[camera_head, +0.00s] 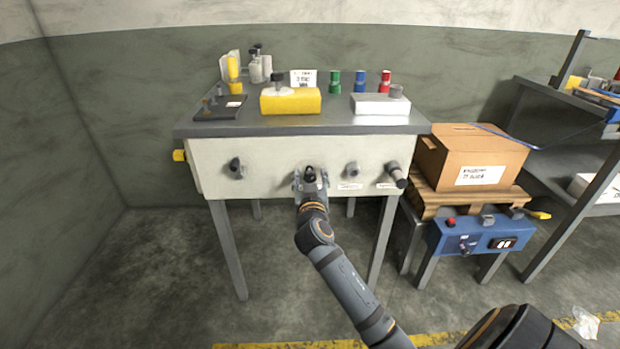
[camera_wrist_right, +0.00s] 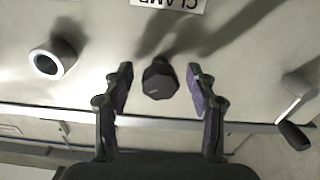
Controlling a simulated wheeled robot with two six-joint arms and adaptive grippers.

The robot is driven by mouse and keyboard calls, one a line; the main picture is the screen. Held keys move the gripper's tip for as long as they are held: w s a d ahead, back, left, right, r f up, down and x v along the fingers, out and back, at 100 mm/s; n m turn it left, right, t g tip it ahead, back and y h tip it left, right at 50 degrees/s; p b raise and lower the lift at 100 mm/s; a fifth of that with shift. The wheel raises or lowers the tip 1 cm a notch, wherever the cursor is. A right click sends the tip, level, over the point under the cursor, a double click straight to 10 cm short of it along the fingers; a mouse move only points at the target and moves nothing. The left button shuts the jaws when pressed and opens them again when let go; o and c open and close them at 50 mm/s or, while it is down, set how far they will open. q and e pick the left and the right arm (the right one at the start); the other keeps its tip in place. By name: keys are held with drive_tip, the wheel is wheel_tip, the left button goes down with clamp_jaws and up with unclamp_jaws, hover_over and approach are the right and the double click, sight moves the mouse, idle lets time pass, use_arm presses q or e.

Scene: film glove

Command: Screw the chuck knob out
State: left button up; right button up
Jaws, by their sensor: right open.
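A dark, faceted knob (camera_wrist_right: 160,80) sits on the pale panel between the fingers of my right gripper in the right wrist view. My right gripper (camera_wrist_right: 158,85) is open, with a finger on each side of the knob and a gap on both sides. An upside-down label (camera_wrist_right: 168,3) by the knob appears to read "CLAMP"; I cannot read the word chuck anywhere. In the head view my right gripper (camera_head: 311,178) is at the middle of the bench's front panel (camera_head: 270,178) and mostly covers this knob. My left gripper is not in view.
The panel also carries a dark knob or handle (camera_head: 236,168) at left, a small round fitting (camera_head: 351,169) and a cylindrical handle (camera_head: 396,174) at right. A yellow block (camera_head: 291,102) and a white box (camera_head: 380,106) stand on top. A cardboard box (camera_head: 470,150) is at right.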

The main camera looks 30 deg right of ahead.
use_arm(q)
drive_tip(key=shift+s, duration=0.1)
use_arm(e)
drive_tip(key=c, duration=1.2)
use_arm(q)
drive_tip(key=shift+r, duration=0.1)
use_arm(e)
drive_tip(key=shift+r+n+p, duration=0.1)
drive_tip(key=shift+n+p, duration=0.25)
drive_tip(key=shift+n, duration=0.15)
drive_tip(key=n+p, duration=0.2)
drive_tip(key=n, duration=0.2)
drive_tip(key=n+p, duration=0.3)
drive_tip(key=n, duration=0.2)
use_arm(q)
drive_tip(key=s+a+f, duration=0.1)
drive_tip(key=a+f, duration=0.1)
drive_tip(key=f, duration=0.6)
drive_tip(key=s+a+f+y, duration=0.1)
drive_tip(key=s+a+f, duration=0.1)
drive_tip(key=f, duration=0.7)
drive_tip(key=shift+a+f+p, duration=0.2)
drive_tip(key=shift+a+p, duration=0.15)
drive_tip(key=shift+p, duration=0.1)
use_arm(e)
drive_tip(key=shift+n, duration=1)
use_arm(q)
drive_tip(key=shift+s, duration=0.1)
